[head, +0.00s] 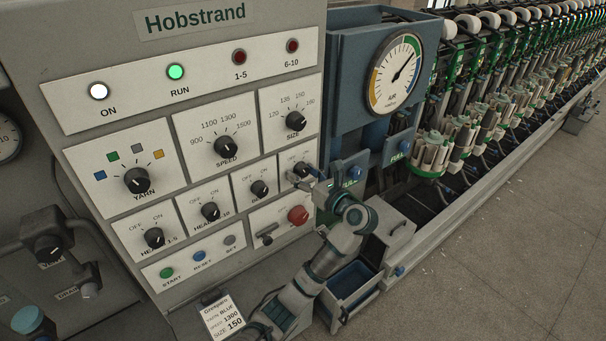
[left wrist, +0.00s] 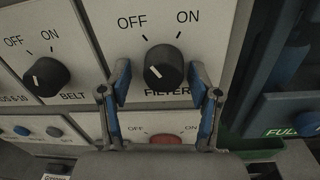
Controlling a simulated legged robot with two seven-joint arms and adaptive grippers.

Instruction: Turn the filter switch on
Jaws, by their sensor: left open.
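The filter switch (left wrist: 163,67) is a round black knob on a pale plate, with OFF at its upper left and ON at its upper right. Its white mark shows on the left part of its face, on the OFF side. My left gripper (left wrist: 160,72) is open, with one finger on each side of the knob; I cannot tell whether either finger touches it. In the head view, my left gripper (head: 309,178) is at the filter switch (head: 301,169) and partly covers it and its label. My right gripper is not in view.
The belt knob (left wrist: 46,77) is left of the filter switch. A red button (head: 298,215) on the panel sits below it. A blue housing with an air gauge (head: 395,74) stands to the right, and a blue bin (head: 350,284) is below.

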